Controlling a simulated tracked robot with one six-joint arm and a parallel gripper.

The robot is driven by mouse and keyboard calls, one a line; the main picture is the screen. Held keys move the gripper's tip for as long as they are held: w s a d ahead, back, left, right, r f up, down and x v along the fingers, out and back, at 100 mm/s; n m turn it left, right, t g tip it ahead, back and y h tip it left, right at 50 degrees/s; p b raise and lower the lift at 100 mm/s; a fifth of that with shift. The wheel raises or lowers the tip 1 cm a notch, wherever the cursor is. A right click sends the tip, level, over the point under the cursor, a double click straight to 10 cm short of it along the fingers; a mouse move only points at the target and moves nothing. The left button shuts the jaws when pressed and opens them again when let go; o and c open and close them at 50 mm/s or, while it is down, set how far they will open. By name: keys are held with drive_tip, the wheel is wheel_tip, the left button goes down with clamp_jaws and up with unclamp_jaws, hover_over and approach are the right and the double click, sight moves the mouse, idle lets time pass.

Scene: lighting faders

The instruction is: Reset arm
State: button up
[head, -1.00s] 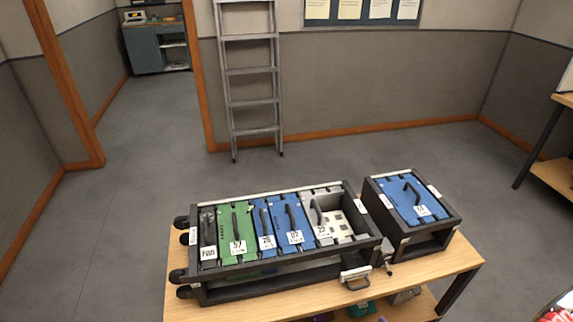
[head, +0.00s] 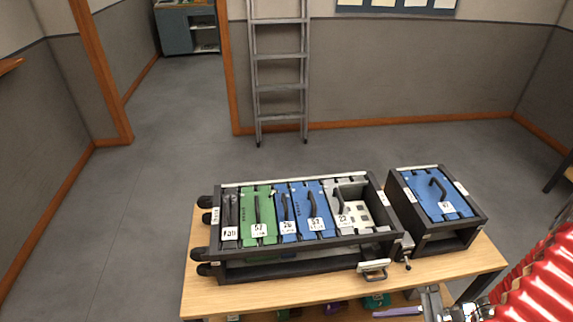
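My arm shows at the lower right as a red ribbed sleeve (head: 535,280). A grey metal end piece (head: 436,303), which looks like my gripper, shows at the bottom edge, in front of the table. It is small and cut off by the frame, so I cannot tell whether its fingers are open or shut. Nothing is clearly seen held in it.
A wooden table (head: 225,300) bears a dark rack (head: 300,268) with several handled modules, one green (head: 259,215), and one empty-looking bay. A smaller rack (head: 450,237) with a blue module (head: 436,193) stands to its right. A ladder (head: 281,87) leans behind. Grey floor is clear around.

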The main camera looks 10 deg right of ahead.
wheel_tip(320, 180, up, 17)
drive_tip(key=w+a+n+g+h, duration=0.2)
drive_tip(key=n+g+h, duration=0.1)
drive_tip(key=n+h, duration=0.9)
drive_tip(key=w+a+r+n+t, duration=0.1)
drive_tip(key=a+r+n+t, duration=0.4)
drive_tip(key=a+r, duration=0.6)
wheel_tip(320, 180, up, 4)
drive_tip(key=n, duration=0.2)
drive_tip(key=shift+a+n, duration=0.25)
drive_tip(key=shift+n, duration=0.05)
